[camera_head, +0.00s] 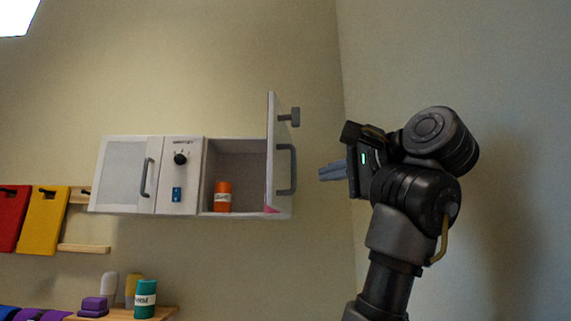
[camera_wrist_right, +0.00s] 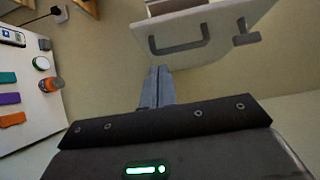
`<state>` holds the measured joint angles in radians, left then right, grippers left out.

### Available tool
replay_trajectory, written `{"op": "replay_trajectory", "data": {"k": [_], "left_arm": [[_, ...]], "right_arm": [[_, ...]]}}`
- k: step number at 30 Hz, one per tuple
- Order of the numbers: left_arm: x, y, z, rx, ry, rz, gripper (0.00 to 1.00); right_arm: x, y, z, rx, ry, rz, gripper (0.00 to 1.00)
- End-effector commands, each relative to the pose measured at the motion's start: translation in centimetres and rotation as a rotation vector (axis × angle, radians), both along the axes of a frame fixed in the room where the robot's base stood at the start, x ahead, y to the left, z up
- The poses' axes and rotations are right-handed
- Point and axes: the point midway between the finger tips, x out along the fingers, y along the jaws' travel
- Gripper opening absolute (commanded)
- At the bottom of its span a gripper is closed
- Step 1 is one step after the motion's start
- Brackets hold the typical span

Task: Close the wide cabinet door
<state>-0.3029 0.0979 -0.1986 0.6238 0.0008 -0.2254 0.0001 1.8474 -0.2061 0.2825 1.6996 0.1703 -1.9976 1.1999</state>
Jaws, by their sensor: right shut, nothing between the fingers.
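The wide cabinet door (camera_head: 283,138) stands open at the right end of the white wall cabinet (camera_head: 180,150) in the head view, sticking out from it. It has a grey bar handle (camera_head: 293,170) and a grey knob-like fitting (camera_head: 295,116) above. In the right wrist view the door (camera_wrist_right: 222,25) is at the top, with its handle beyond the fingertips. My right gripper (camera_head: 322,174) is shut and empty, to the right of the door and apart from the handle in the head view. It also shows in the right wrist view (camera_wrist_right: 158,72). My left gripper is out of view.
An orange container (camera_head: 223,197) stands in the open compartment. A closed door (camera_head: 126,172) and a panel with a dark knob (camera_head: 181,158) are to its left. A shelf with a teal container (camera_head: 145,299) is below. A bare wall is to the right.

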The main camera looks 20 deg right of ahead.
Motion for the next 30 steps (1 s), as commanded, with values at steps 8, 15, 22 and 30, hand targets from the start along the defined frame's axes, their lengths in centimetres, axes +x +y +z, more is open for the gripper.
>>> {"op": "replay_trajectory", "data": {"k": [8, 15, 22, 30], "left_arm": [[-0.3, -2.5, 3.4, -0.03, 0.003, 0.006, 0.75], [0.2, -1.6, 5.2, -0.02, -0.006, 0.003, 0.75], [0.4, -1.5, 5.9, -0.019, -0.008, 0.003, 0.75], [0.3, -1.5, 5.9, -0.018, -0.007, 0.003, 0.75]], "right_arm": [[5.5, 2.0, 0.3, -0.002, 0.006, 0.002, 0.0], [8.2, 4.5, 0.2, -0.003, 0.002, 0.002, 0.0], [8.9, 6.0, 0.0, -0.002, 0.0, 0.0, 0.0], [8.9, 6.2, 0.0, -0.002, -0.002, 0.0, 0.0]]}}
